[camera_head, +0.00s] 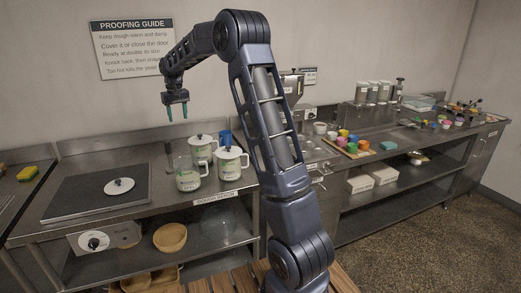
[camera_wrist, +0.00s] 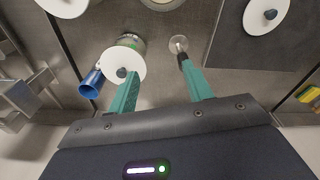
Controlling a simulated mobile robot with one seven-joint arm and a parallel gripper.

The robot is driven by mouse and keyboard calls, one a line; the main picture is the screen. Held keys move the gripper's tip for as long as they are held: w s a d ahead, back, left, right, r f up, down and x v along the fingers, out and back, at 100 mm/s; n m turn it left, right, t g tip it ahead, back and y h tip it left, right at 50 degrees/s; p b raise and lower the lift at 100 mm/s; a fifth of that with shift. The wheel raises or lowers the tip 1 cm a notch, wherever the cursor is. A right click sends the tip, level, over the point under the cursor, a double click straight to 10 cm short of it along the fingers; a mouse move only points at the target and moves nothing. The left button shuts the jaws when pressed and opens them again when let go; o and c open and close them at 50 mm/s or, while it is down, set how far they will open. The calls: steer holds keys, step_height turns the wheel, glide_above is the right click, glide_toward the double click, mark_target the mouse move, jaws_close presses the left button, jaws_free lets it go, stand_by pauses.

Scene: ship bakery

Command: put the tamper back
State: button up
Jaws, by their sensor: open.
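A slim upright tool with a dark handle and a round metal foot, which looks like the tamper (camera_head: 168,150), stands on the steel counter left of the white-lidded jugs. In the wrist view the tamper (camera_wrist: 179,43) lies just beyond the tip of the right-hand finger, which partly overlaps its handle. My gripper (camera_head: 177,113) is open and empty, pointing down above the back of the counter; its two green fingers also show in the wrist view (camera_wrist: 160,75). I cannot tell whether a finger touches the handle.
A dark plate (camera_head: 75,202) with a white lid (camera_head: 119,186) lies left. The wall is close behind. A long bench with coloured cups stands at the right.

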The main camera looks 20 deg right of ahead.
steer(key=s+d+r+t, duration=0.1)
steer(key=s+d+r, duration=0.25)
steer(key=s, duration=0.45)
steer(key=s+d+r+m, duration=0.1)
steer(key=s+d+r, duration=0.1)
steer(key=s+d, duration=0.4)
steer(key=s+d+r+t, duration=0.1)
steer(key=s+d+r, duration=0.25)
steer(key=s, duration=0.55)
steer(key=s+d+f, duration=0.2)
steer(key=s, duration=0.6)
steer(key=s+d+f+m+t, duration=0.1)
steer(key=s+d+f, duration=0.2)
steer(key=s, duration=0.5)
steer(key=s+d+f+m, duration=0.1)
steer(key=s+d+f, duration=0.1)
steer(key=s, duration=0.7)
steer(key=shift+d+f+t, duration=0.35)
steer(key=shift+f+t, duration=0.05)
steer(key=shift+f, duration=0.15)
